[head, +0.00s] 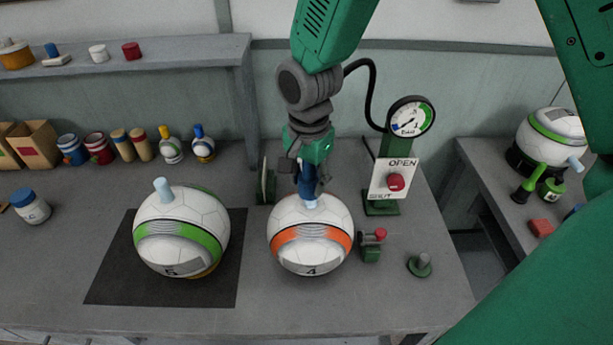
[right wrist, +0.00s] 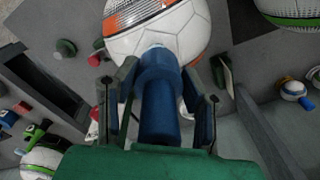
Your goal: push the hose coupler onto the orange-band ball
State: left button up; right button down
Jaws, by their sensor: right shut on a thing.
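The orange-band ball (head: 312,250), marked 4, sits on the bench with its pale blue stem (head: 310,203) on top; the ball also shows in the right wrist view (right wrist: 185,35). My right gripper (head: 305,170) is directly above the ball and shut on the dark blue hose coupler (head: 308,184). In the right wrist view the coupler (right wrist: 160,105) lies between the fingers, its front end at the pale stem. The coupler and stem look in line and meeting, but I cannot tell how far the coupler is over the stem. My left gripper is out of view.
The green-band ball (head: 180,265) stands on a dark mat (head: 112,283) at left. The pressure gauge (head: 410,117) and OPEN/SHUT panel (head: 383,182) stand behind right. A red-knobbed fitting (head: 372,245) and a grey peg (head: 422,262) are right of the orange-band ball.

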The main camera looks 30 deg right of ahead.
jog(key=shift+f+b, duration=0.45)
jog(key=shift+f, duration=0.55)
jog(key=c, duration=0.9)
grip_release()
jog(key=shift+r, duration=0.25)
notch_tip(320, 180, up, 10)
jog(key=shift+s+r, duration=0.1)
jog(key=shift+r, duration=0.6)
